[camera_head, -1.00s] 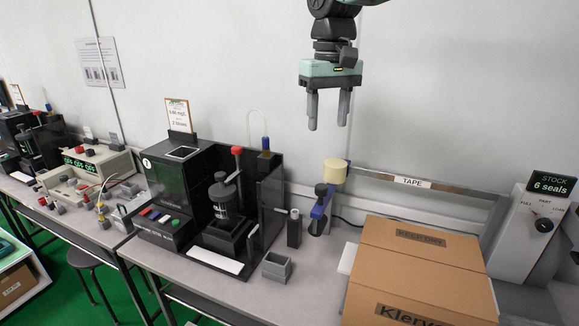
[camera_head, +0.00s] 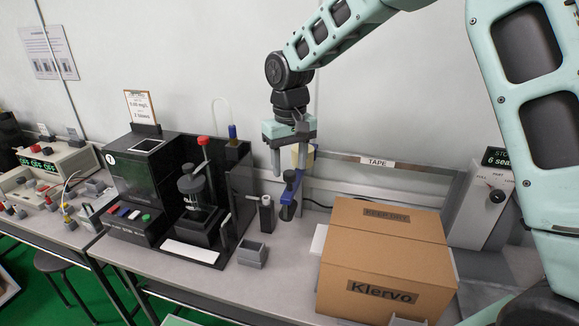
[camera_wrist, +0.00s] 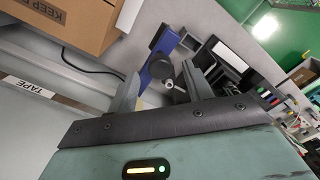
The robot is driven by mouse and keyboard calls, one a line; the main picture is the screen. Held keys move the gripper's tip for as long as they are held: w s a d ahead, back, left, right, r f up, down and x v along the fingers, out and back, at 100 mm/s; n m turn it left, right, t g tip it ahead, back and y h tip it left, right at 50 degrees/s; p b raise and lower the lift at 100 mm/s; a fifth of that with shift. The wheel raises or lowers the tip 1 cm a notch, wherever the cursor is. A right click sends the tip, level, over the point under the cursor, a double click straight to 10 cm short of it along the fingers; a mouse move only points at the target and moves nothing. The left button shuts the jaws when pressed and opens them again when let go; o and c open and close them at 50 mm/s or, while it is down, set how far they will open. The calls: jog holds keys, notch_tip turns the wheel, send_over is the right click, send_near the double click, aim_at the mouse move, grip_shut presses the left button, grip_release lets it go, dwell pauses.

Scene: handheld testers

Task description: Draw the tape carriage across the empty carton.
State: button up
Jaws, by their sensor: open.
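The tape carriage (camera_head: 289,192) is a blue upright piece with a dark knob and a cream tape roll (camera_head: 311,155). It stands at the left end of the rail marked TAPE (camera_head: 377,163), left of the carton. My gripper (camera_head: 289,172) is open and points down at the carriage's top, partly hiding the roll. In the wrist view the carriage's blue body (camera_wrist: 163,47) and dark knob (camera_wrist: 161,67) show just beyond and between my fingers (camera_wrist: 160,84); I cannot tell if they touch. The brown carton (camera_head: 380,250), labelled Klervo, sits with its top flaps lying flat.
A control box (camera_head: 484,205) with a dial and a green "6 seals" display stands right of the carton. A black tester (camera_head: 150,185), a small grey open bin (camera_head: 252,254) and a dark post (camera_head: 266,214) stand to the left. The wall is close behind.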

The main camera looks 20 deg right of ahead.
jog(key=shift+f, duration=1.1)
